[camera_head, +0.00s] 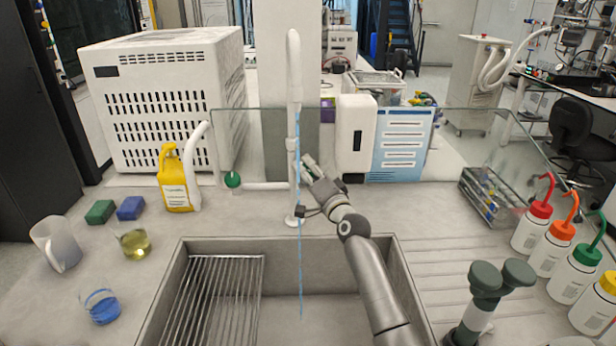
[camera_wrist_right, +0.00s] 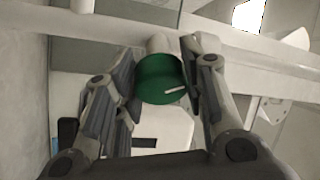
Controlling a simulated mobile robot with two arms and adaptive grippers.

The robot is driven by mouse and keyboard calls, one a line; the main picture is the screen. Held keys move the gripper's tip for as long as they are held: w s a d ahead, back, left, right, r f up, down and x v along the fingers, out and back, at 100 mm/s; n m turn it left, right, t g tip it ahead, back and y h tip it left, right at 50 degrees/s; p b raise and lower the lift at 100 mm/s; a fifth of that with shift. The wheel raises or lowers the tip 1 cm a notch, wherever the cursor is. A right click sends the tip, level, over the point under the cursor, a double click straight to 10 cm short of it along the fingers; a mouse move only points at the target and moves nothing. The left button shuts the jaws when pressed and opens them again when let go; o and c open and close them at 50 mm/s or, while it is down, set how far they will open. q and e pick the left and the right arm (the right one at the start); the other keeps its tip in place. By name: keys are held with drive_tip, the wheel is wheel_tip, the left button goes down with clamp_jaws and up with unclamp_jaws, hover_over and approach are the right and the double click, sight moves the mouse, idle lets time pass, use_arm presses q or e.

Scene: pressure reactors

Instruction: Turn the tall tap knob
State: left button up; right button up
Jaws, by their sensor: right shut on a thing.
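The tall white tap (camera_head: 295,90) stands behind the sink, and a thin blue stream of water (camera_head: 299,240) runs down from it into the basin. The green tap knob (camera_wrist_right: 160,80), with a white line on its face, sits between the fingers of my right gripper (camera_wrist_right: 158,85) in the right wrist view. My right gripper (camera_head: 311,168) is shut on this knob, at the right side of the tall tap in the head view. There the gripper hides the knob. My left gripper is in neither view.
A second green knob (camera_head: 232,180) sits on the low pipe left of the tap. A clear screen (camera_head: 262,150) stands behind the sink (camera_head: 180,270). A yellow bottle (camera_head: 175,185) and beakers stand left; wash bottles (camera_head: 533,225) and a double-headed dark-green fixture (camera_head: 487,280) stand right.

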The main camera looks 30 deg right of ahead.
idle(0.3)
drive_tip(key=o, duration=1)
drive_tip(key=s, duration=0.4)
drive_tip(key=s+a+f, duration=0.1)
drive_tip(key=s, duration=0.6)
drive_tip(key=shift+s+a+f, duration=0.2)
drive_tip(key=shift+s+f, duration=0.1)
drive_tip(key=shift+s, duration=0.1)
drive_tip(key=shift+r, duration=0.1)
